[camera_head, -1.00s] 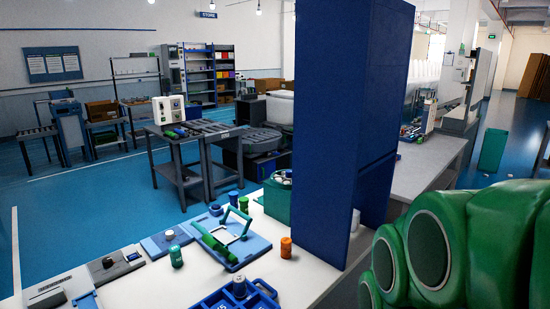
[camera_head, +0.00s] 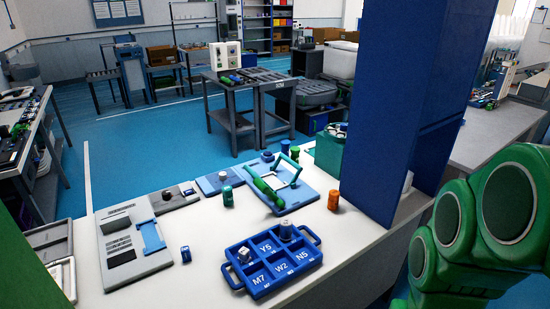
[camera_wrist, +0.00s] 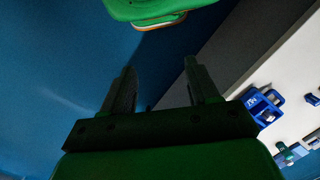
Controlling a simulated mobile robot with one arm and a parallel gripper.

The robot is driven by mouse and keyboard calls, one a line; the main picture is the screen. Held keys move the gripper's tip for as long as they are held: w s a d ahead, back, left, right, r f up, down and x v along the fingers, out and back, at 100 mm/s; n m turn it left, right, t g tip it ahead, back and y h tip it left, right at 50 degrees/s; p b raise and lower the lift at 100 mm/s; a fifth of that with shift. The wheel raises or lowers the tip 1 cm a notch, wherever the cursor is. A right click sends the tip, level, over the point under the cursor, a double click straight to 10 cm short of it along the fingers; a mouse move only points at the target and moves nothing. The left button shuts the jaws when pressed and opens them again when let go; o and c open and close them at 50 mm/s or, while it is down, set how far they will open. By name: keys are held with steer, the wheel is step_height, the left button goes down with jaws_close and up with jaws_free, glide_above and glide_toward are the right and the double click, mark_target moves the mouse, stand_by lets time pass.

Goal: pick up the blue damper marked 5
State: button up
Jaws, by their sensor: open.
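A small blue cylinder-like piece (camera_head: 186,254), possibly the damper, stands on the white table between the grey device and the blue tray. No 5 can be read on it. A small dark blue piece (camera_wrist: 312,99) lies beside the tray in the wrist view; I cannot tell whether it is the same one. My gripper (camera_wrist: 159,66) is open and empty in the wrist view, over the blue floor and dark table side, away from these pieces. The head view shows my green arm at the right, not the fingertips.
The blue compartment tray (camera_head: 232,278), marked Y5, N5, M7 and W2, holds metal-topped pieces. A tall blue column (camera_head: 400,110) rises at the right.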

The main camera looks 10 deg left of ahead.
steer(key=w+a+f+m+g+y, duration=0.2)
steer(key=w+a+y, duration=0.1)
steer(key=w+a, duration=0.9)
steer(key=w+a+f+m+g+y, duration=0.1)
steer(key=w+a+f+m+y, duration=0.15)
steer(key=w+a, duration=0.9)
steer(key=w+a+f+m+g+y, duration=0.1)
steer(key=w+a+f, duration=0.25)
steer(key=a, duration=0.25)
steer(key=w+a+f+m+y, duration=0.2)
steer(key=w+a, duration=0.2)
steer(key=a, duration=0.2)
steer(key=m+g+y, duration=0.1)
steer(key=m+y, duration=0.2)
steer(key=m, duration=0.1)
glide_toward(186, 254)
steer(key=shift+w+d+r+h, duration=0.25)
steer(key=shift+w+r, duration=0.15)
steer(key=shift+r, duration=0.2)
steer(key=shift+w+a+f, duration=0.1)
steer(key=shift+a+f, duration=0.45)
steer(key=shift+x, duration=3.7)
steer(key=shift+w+a+r, duration=0.1)
steer(key=shift+w+a, duration=0.05)
jaws_close()
